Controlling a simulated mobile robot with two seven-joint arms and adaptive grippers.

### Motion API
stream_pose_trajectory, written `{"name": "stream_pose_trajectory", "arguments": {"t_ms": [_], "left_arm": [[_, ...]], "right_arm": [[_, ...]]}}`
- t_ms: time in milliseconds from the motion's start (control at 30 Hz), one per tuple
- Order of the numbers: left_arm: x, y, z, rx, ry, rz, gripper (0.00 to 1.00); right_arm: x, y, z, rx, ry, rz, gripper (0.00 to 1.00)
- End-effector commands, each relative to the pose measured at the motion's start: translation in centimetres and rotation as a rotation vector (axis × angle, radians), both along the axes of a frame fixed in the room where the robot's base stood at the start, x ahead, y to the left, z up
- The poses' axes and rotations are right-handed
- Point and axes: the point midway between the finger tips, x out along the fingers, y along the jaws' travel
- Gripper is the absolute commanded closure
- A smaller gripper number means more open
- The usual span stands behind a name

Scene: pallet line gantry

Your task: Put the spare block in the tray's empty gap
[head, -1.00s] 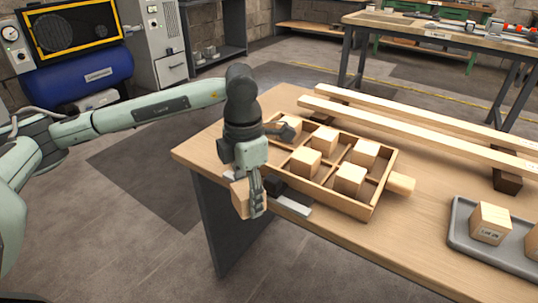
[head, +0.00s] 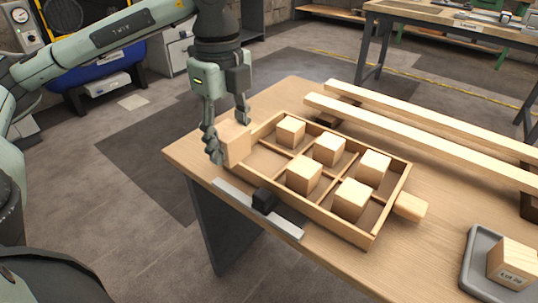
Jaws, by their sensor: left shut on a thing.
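My left gripper (head: 228,140) is shut on the spare block (head: 235,143), a plain wooden cube. It holds the block above the near left corner of the wooden tray (head: 325,222). I cannot tell whether the block touches the tray's rim. The near left compartment (head: 262,160) shows a bare floor and is the empty gap, partly hidden by the held block. My right gripper is not in view.
A metal bar with a black knob (head: 265,200) lies along the table's front edge, before the tray. Two long wooden beams (head: 420,128) run behind the tray. A grey tray (head: 470,262) with a labelled block (head: 512,263) stands at the right.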

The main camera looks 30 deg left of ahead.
Motion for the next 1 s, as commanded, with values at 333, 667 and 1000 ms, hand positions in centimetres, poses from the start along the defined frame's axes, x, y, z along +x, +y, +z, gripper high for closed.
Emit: {"name": "stream_pose_trajectory", "arguments": {"t_ms": [333, 667, 1000], "left_arm": [[6.9, 0.4, -4.1, -0.002, 0.003, 0.015, 0.83], [11.3, 0.7, -6.8, 0.0, 0.0, 0.013, 0.83], [11.3, 0.8, -10.7, 0.001, 0.0, 0.012, 0.83]], "right_arm": [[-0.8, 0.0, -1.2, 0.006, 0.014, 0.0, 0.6], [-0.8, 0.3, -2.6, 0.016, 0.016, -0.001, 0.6], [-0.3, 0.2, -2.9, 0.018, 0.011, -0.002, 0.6]]}}
